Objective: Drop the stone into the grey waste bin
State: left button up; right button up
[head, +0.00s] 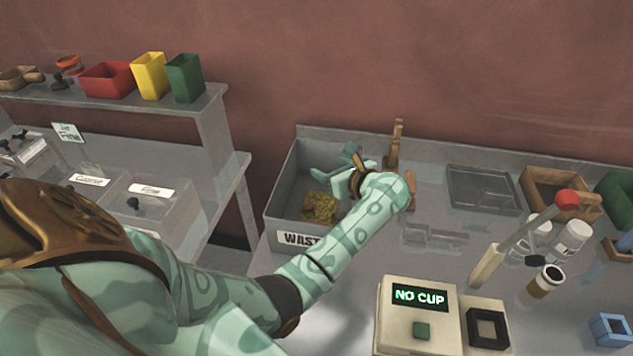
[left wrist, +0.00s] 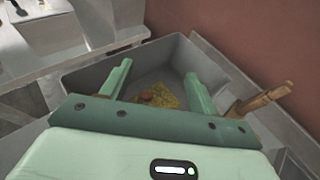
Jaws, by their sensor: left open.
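The grey waste bin (head: 285,213) with a "WASTE" label stands at the back left of the bench. It also fills the middle of the left wrist view (left wrist: 85,75). My left gripper (head: 340,180) is over the bin's opening, its fingers pointing in. In the left wrist view the two fingers (left wrist: 157,78) are apart with nothing between their tips. A yellow-green patch (head: 318,207) lies on the bin floor. A small brownish lump (left wrist: 148,97) shows in it; I cannot tell whether it is the stone. My right gripper is not in view.
A wooden upright (head: 395,145) stands just right of the bin. A machine reading "NO CUP" (head: 420,298) stands at the front. White bottles (head: 570,240) and a red-knobbed lever (head: 566,199) are at the right. Coloured boxes (head: 150,75) sit on the left shelf.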

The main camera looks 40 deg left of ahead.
pick_arm(q)
jog(key=p+v, duration=0.1)
jog(key=v, duration=0.6)
